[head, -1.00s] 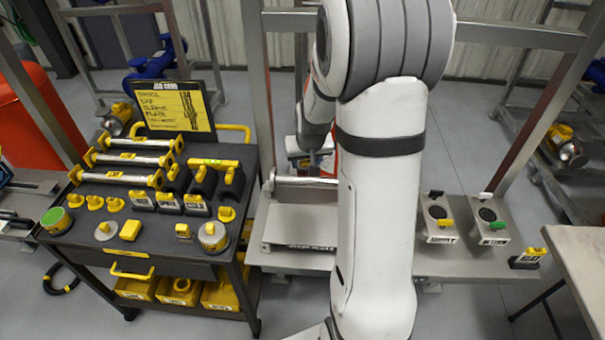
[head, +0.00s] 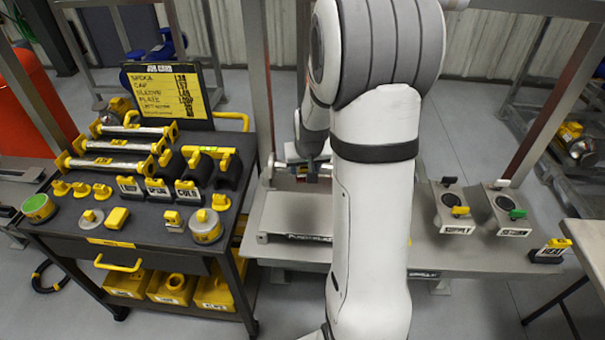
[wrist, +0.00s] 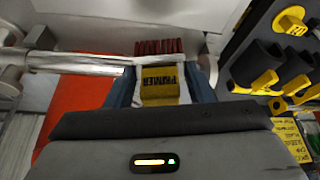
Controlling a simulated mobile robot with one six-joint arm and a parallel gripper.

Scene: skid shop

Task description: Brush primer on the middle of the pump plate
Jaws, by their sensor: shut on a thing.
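In the wrist view my gripper (wrist: 160,72) is shut on the primer brush (wrist: 161,84), which has a yellow PRIMER label. Its red bristles (wrist: 160,47) point away from me, in front of a pale grey surface. I cannot tell whether they touch it. In the head view the grey pump plate station (head: 297,213) is on the bench, partly hidden behind my arm. My gripper (head: 311,172) is low over its back part, mostly hidden. Its middle and any primer on it cannot be made out.
A metal bar (wrist: 75,62) lies close left of the brush in the wrist view. A dark tool cart (head: 150,235) with rollers and yellow-handled parts stands left. Two grey blocks with dark round recesses (head: 450,207) sit on the bench right. An upright frame post (head: 258,80) stands near my arm.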

